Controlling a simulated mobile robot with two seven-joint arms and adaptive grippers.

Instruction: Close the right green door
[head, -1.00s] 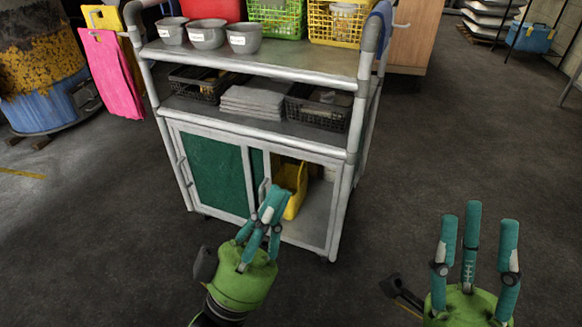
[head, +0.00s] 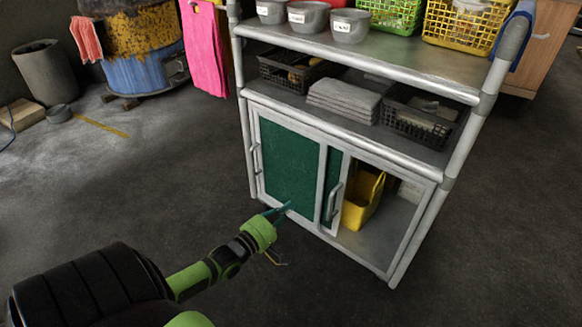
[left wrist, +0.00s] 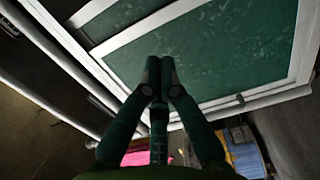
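The right green door (head: 331,182) is slid left and mostly overlaps the left green door (head: 290,165). Only a narrow green strip and its pale frame show, with a metal handle (head: 336,198). The right half of the cabinet is open. My left gripper (head: 285,208) is low in front of the left door, left of the right door's handle. In the left wrist view its fingertips (left wrist: 160,72) are together with nothing visible between them, in front of a green panel. Whether they touch the panel is unclear. My right gripper is out of view.
A yellow container (head: 362,200) stands inside the open half of the cart (head: 385,270). Grey bowls and baskets are on its top shelf, with black baskets (head: 418,122) and a grey stack below. Floor left of the cart is clear up to the barrel (head: 140,50).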

